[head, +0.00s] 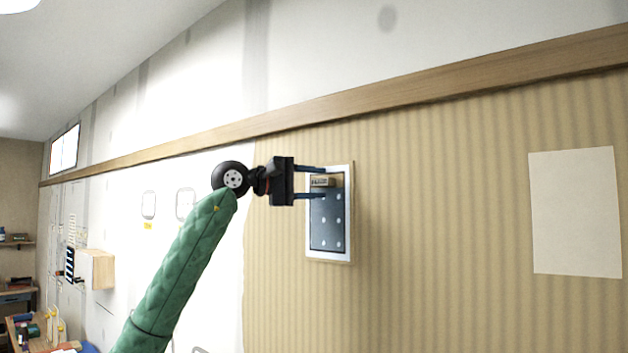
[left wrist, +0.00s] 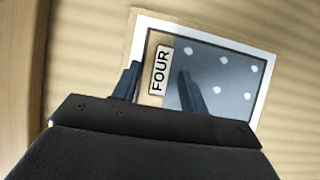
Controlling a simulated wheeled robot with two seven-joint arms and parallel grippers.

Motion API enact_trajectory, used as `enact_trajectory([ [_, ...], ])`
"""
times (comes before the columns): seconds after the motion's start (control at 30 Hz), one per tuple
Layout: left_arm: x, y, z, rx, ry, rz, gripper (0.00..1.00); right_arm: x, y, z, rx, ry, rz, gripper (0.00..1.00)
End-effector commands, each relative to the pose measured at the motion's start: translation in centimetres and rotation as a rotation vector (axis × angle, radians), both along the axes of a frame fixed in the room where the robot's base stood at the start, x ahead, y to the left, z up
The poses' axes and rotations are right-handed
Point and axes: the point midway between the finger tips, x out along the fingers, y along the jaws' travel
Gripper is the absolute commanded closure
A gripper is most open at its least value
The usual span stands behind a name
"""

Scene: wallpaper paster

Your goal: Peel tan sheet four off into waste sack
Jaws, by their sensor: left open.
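A white-framed blue-grey panel (head: 328,230) with several pale dots is on the striped tan wall. A tan strip (left wrist: 153,42) lies along one end of it, at the top in the head view. It bears a label (head: 320,182) that reads FOUR in the left wrist view (left wrist: 160,70). My left gripper (head: 322,183) is open, with one finger on each side of the label. I cannot tell whether the fingers touch the strip. The gripper hides the panel's lower part in the left wrist view. No waste sack is recognisable. My right gripper is out of view.
A wooden rail (head: 400,94) runs along the wall above the panel. A plain cream sheet (head: 575,212) is on the wall at the right. A wooden box (head: 97,269) juts from the white wall at the far left, above a cluttered bench (head: 35,333).

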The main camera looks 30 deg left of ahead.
Motion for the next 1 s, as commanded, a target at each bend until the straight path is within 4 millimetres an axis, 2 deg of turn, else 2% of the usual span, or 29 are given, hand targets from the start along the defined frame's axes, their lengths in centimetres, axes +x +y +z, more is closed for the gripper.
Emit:
enact_trajectory([
  [0.3,0.11,-0.08,-0.02,0.0,0.0,0.0,0.56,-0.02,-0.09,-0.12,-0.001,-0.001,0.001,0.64],
  [0.53,0.11,-0.08,-0.01,0.0,0.0,0.0,1.0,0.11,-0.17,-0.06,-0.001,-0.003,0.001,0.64],
  [1.0,-0.54,-0.02,-0.04,0.001,-0.001,0.0,1.0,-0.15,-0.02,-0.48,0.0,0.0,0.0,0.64],
])
